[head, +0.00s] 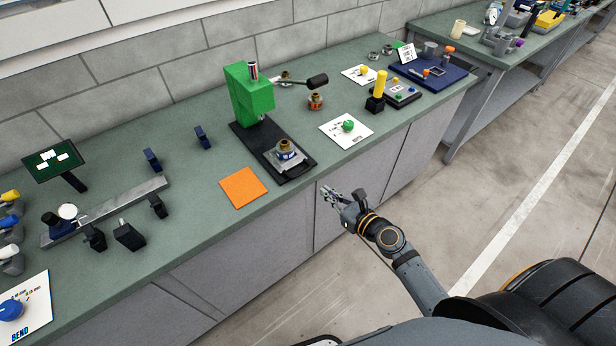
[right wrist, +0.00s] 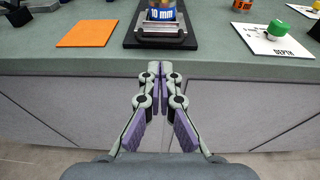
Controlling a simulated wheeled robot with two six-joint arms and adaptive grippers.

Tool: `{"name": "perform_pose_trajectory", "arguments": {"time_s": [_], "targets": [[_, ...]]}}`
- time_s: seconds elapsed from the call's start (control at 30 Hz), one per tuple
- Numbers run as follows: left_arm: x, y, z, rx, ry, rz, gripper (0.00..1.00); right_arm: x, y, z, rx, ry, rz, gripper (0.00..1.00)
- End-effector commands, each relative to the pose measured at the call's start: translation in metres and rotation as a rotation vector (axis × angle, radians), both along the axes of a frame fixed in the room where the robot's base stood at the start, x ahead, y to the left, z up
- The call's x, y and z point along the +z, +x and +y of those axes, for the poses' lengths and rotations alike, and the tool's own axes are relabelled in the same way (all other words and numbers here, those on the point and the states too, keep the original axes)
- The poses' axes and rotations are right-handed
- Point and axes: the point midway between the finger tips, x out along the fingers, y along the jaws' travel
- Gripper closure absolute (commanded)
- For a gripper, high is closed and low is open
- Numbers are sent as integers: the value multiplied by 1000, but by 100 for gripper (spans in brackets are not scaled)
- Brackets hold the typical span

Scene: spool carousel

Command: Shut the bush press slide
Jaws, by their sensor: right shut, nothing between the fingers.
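The green bush press (head: 247,97) stands on a black base at the middle of the counter. Its slide (head: 300,171) is at the front end of the base, out in front of the press head. The slide carries a grey block with a brass-coloured bush and a blue band (head: 285,155). In the right wrist view the band (right wrist: 162,15) reads "10 mm", and a metal bar handle (right wrist: 162,43) crosses the slide's front. My right gripper (head: 329,193) is shut and empty, in front of the counter edge, apart from the slide. It also shows in the right wrist view (right wrist: 161,70). My left gripper is out of view.
An orange square (head: 243,188) lies left of the slide. A white card with a green knob (head: 347,126) lies to the right. A black-ended lever (head: 316,81) sticks out right of the press. The counter front edge and grey cabinets (head: 343,212) are beside my right gripper.

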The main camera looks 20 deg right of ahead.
Motion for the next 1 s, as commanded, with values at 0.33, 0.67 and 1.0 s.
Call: {"name": "perform_pose_trajectory", "arguments": {"time_s": [0.33, 0.67, 1.0], "targets": [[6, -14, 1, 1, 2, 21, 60, -14, 66, 25, 0, 0, -1, 100], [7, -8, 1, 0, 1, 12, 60, -20, 86, 34, 2, -3, 0, 100], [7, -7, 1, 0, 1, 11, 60, -20, 92, 35, -1, -2, -2, 100]]}}
